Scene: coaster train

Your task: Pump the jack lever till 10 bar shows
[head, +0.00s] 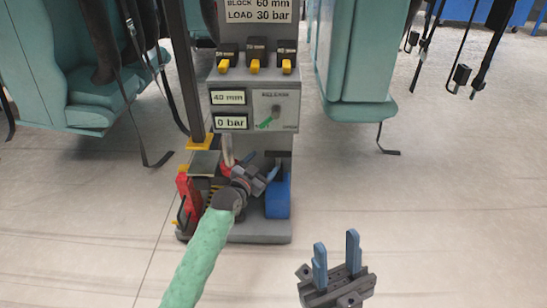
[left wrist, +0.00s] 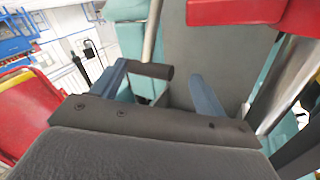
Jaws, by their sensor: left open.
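The grey jack console (head: 254,105) stands in the middle of the head view. Its lower display (head: 230,122) reads 0 bar and its upper display (head: 229,97) reads 40 mm. My left gripper (head: 264,172) is low in front of the console, open. In the left wrist view, a dark round bar (left wrist: 152,70), which looks like the lever's grip, lies between or just beyond the blue fingers. Whether they touch it cannot be told. The rest of the lever is hard to make out behind my gripper. My right gripper (head: 336,248) is open and empty above the floor at lower right.
A sign (head: 257,10) reads block 60 mm, load 30 bar. A red jack part (head: 187,198) stands left of my left gripper, and a blue box (head: 278,196) right of it. Teal seats (head: 355,60) with hanging straps flank the console. The floor at right is clear.

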